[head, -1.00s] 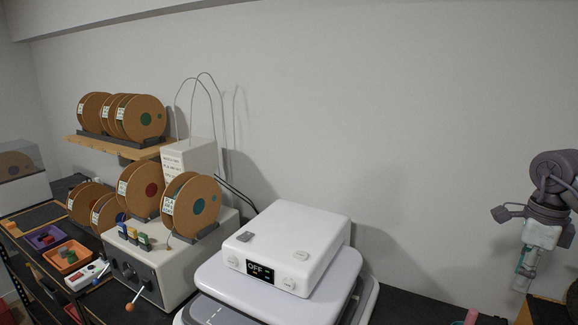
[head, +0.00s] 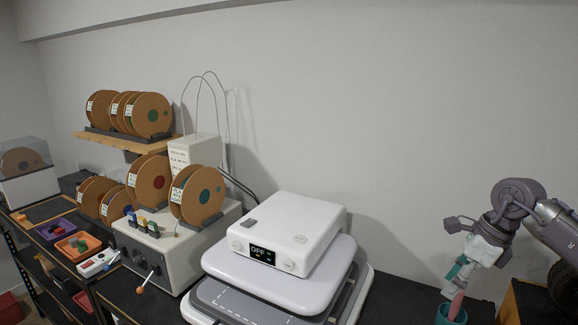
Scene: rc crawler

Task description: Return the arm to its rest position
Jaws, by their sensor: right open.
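My right gripper (head: 456,277) is at the lower right of the head view, pointing down, with a white and teal body. Its jaws are open. In the picture it is just above a pink item (head: 457,304) that stands in a teal cup (head: 450,316) at the bottom edge. I cannot tell whether the fingers touch the pink item. My right arm comes in from the right edge. My left gripper is not in view.
A white machine with an "OFF" display (head: 288,237) stands in the middle on the dark bench. Left of it are a control box (head: 185,248), several brown spools (head: 197,195) and small trays (head: 78,247). The wall (head: 400,120) behind is bare. An orange-brown box (head: 530,300) is at the lower right.

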